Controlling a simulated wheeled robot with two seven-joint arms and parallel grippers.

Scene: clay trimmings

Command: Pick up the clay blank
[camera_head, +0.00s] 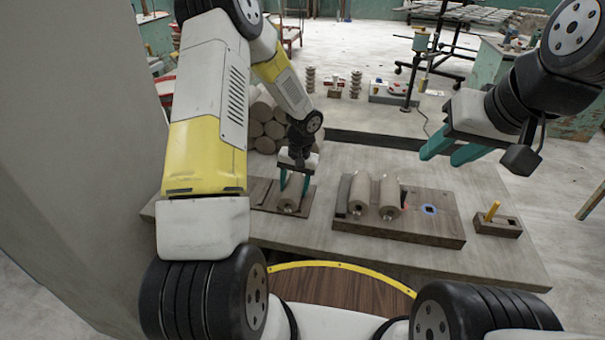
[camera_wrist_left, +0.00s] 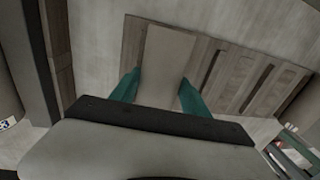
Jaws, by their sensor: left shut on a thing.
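The clay blank (camera_head: 289,196) is a grey-brown cylinder lying on the left wooden board (camera_head: 262,196). My left gripper (camera_head: 294,190) reaches down over it, with one teal finger on each side, shut on it. In the left wrist view the blank (camera_wrist_left: 168,50) runs lengthwise between the two teal fingers (camera_wrist_left: 160,85). It appears to be still at the board, though any small gap beneath it is hidden. My right gripper (camera_head: 452,153) is open and empty, raised above the table at the right.
Two similar cylinders (camera_head: 389,198) lie on a larger board (camera_head: 440,230) with a blue-outlined mark (camera_head: 429,209). A small wooden block (camera_head: 497,227) holds a yellow stick (camera_head: 492,210). More cylinders (camera_head: 270,129) are stacked behind my left gripper. The table's front strip (camera_head: 290,232) is clear.

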